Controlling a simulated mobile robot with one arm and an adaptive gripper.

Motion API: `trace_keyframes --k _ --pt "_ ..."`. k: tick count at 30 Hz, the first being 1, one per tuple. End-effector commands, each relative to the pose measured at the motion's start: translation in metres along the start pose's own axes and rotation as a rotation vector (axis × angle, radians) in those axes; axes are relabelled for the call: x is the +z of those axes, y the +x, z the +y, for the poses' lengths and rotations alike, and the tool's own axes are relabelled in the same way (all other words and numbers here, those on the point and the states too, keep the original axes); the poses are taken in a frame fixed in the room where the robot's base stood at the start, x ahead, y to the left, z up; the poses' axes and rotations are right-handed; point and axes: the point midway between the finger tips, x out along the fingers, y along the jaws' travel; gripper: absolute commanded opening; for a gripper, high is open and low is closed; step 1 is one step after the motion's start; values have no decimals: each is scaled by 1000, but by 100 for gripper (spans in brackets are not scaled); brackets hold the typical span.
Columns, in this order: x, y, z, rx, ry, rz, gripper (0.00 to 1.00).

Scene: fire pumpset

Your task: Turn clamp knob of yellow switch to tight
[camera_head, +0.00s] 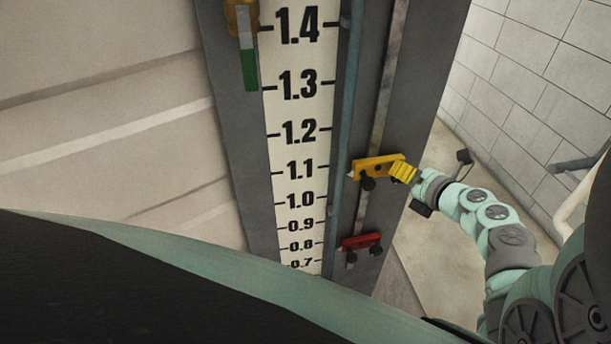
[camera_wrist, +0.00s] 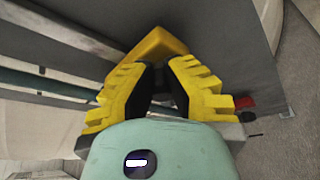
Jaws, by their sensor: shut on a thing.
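The yellow switch (camera_head: 375,167) is fixed to a rail on the grey panel, to the right of the white number scale, near the 1.1 mark. One black knob (camera_head: 368,184) shows below its left part. My gripper (camera_head: 402,171) is at the right end of the switch, its yellow fingers close around something there. In the wrist view the yellow switch (camera_wrist: 160,44) lies just beyond the fingertips (camera_wrist: 156,70). The fingers are shut on what appears to be the switch's right clamp knob. The fingers hide the knob itself, so its turn cannot be seen.
A red switch (camera_head: 361,241) with two black knobs sits lower on the same rail; it shows partly in the wrist view (camera_wrist: 244,103). A level tube with a green part (camera_head: 249,70) hangs at upper left. A tiled wall (camera_head: 540,80) stands to the right.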

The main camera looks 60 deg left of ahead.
Motion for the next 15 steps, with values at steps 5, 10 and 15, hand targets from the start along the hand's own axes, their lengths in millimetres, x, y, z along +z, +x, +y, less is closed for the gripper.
trace_keyframes --k 5,10,15 --pt "-2 2 -4 68 157 -4 0" --pt "-2 2 -6 130 305 -5 0" --pt "-3 2 -8 191 456 -3 0"
